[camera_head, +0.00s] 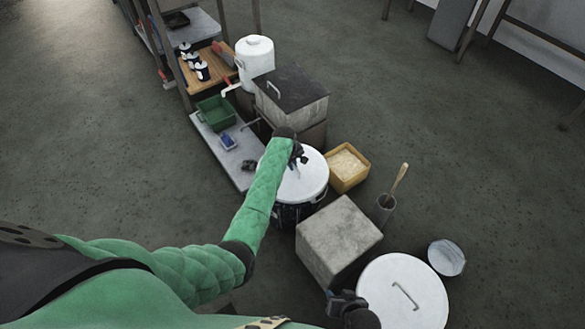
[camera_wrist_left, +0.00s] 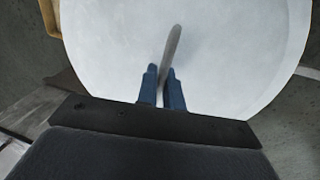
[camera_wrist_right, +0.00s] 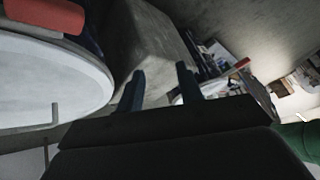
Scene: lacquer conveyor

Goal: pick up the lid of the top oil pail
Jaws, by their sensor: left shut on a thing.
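The white round lid (camera_head: 309,181) lies on the dark upper pail (camera_head: 294,213) in the head view. It fills much of the left wrist view (camera_wrist_left: 225,60). My left gripper (camera_wrist_left: 163,75) is shut on the lid's grey bar handle (camera_wrist_left: 173,45), with its blue fingers at either side of the handle's near end. In the head view the left gripper (camera_head: 299,158) partly hides that handle. My right gripper (camera_wrist_right: 160,82) is open and empty, its fingers apart. It is beside a second white-lidded pail (camera_head: 390,278) at the lower right of the head view.
A grey block (camera_head: 338,235) stands between the two pails. A yellow bin (camera_head: 347,166) is right of the upper lid. A holder (camera_head: 386,203) with a wooden-handled tool and a small round bowl (camera_head: 447,257) stand further right. A low bench (camera_head: 235,155) carries a green tray (camera_head: 216,112).

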